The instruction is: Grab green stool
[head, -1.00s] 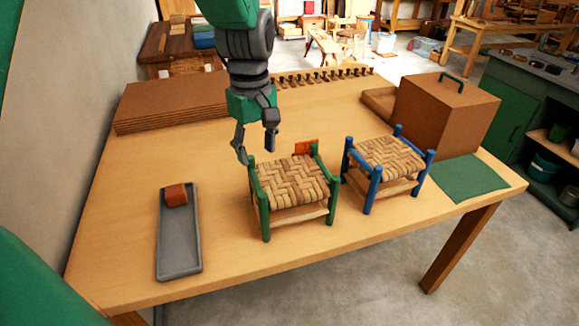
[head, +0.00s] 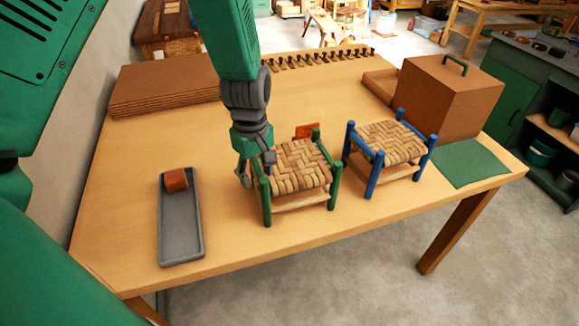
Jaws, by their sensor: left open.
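The green stool (head: 299,170) stands upright on the wooden table, with green posts and a woven bark seat. My left gripper (head: 256,176) is open at the stool's left side, its fingers pointing down around the left posts. One finger is left of the stool and the other overlaps the seat's left edge; whether they touch it I cannot tell. The gripper hides part of the stool's far left corner. A similar blue stool (head: 391,142) stands just to the right. My right gripper is not in view.
A grey tray (head: 181,240) with a reddish-brown block (head: 176,180) lies to the left. Stacked brown boards (head: 160,85) lie behind. A brown box (head: 447,95) and a green cloth (head: 469,170) are at right. The front of the table is clear.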

